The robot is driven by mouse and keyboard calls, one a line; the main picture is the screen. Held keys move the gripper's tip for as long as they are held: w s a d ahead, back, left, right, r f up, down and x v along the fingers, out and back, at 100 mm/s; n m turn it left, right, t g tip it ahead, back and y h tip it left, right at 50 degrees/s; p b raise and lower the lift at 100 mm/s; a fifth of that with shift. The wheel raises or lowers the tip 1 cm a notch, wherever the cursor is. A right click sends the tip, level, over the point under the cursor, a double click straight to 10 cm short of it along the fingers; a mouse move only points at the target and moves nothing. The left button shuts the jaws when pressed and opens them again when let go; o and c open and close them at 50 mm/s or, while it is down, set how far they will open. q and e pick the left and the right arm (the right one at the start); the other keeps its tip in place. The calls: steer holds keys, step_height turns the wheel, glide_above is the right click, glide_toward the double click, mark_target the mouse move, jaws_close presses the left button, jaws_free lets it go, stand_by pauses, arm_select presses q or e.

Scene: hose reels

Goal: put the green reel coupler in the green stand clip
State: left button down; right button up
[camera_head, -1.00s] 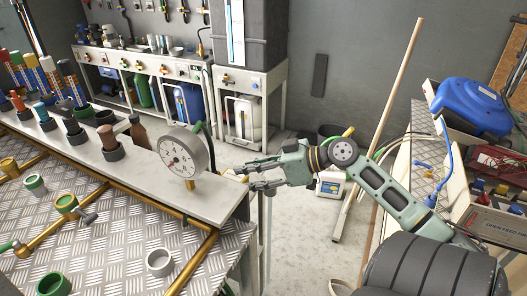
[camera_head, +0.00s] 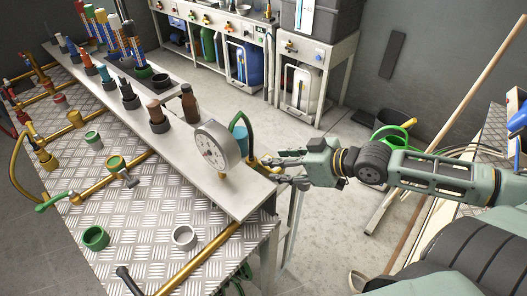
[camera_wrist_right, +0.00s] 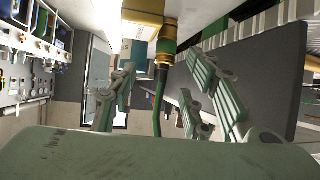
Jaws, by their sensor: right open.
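The green hose coupler, a brass fitting (camera_head: 262,164) with a green hose, is at the near end of the bench shelf, just behind the gauge. In the right wrist view the brass fitting (camera_wrist_right: 166,45) hangs with its green hose (camera_wrist_right: 159,92) running down between the fingers. My right gripper (camera_head: 268,168) is open around or beside it; contact cannot be told. The open fingers (camera_wrist_right: 160,92) also show in the right wrist view. A green-rimmed cup (camera_head: 161,80) stands in the shelf row; I cannot tell which green holder is the stand clip. My left gripper is out of view.
A round gauge (camera_head: 217,147) stands on the shelf (camera_head: 215,185) close to my right fingers. Dark holders and a brown bottle (camera_head: 189,103) line the shelf. Green rings (camera_head: 115,163) and brass pipes lie on the tread plate. A wooden pole (camera_head: 470,95) leans at the right.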

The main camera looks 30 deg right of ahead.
mark_target(256, 162)
steer(key=shift+w+a+f+b, duration=0.25)
steer(key=shift+w+a, duration=0.1)
steer(key=shift+a, duration=0.2)
steer(key=shift+w+a+f+b, duration=0.2)
steer(key=shift+w+a+b, duration=0.1)
steer(key=shift+a, duration=0.2)
steer(key=shift+w+a+f, duration=0.15)
steer(key=shift+w+f, duration=0.1)
steer(key=shift+w, duration=0.35)
steer(key=x, duration=0.3)
steer(key=shift+w+r+p, duration=0.1)
steer(key=shift+p, duration=0.25)
steer(key=shift+w+a+f, duration=0.15)
steer(key=shift+w+f, duration=0.2)
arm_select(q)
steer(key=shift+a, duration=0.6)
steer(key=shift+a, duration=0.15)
arm_select(e)
jaws_close()
